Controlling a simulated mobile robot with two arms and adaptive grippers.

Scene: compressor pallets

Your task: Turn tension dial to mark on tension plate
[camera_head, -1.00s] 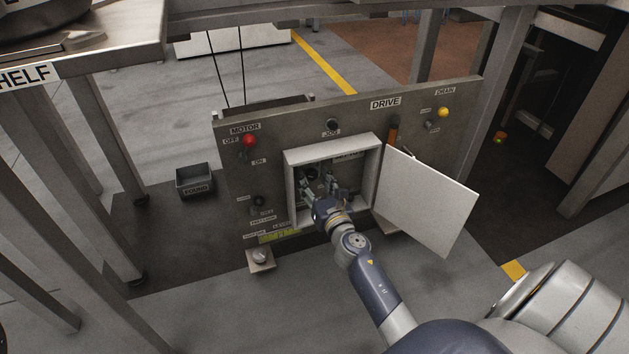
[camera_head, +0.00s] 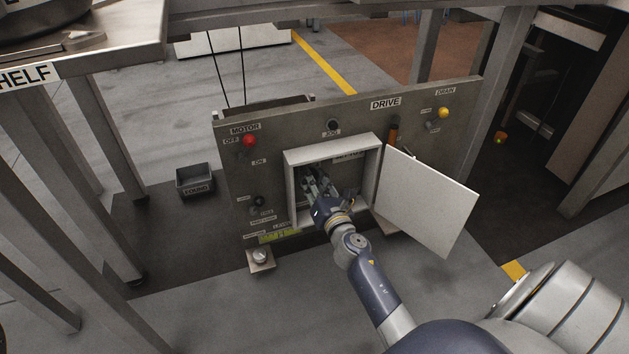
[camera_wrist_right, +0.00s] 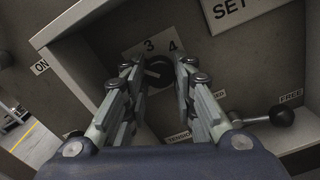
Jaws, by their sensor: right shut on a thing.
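The tension dial (camera_wrist_right: 158,72) is a dark round knob at the back of the open box in the panel. The tension plate (camera_wrist_right: 135,50) around it is light, with the numbers 3 and 4 legible above the dial; the rest is hidden by my fingers. My right gripper (camera_wrist_right: 152,76) reaches into the box and is shut on the dial, one finger on each side. In the head view my right gripper (camera_head: 312,180) covers the dial. A plate marked SET (camera_wrist_right: 237,8) shows at the upper right in the wrist view. My left gripper is not in view.
The box's white door (camera_head: 425,200) stands open to the right of my arm. The box walls (camera_head: 291,190) are close around my gripper. A lever with a black ball knob (camera_wrist_right: 282,116) lies inside at the right, near a FREE label (camera_wrist_right: 291,96).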

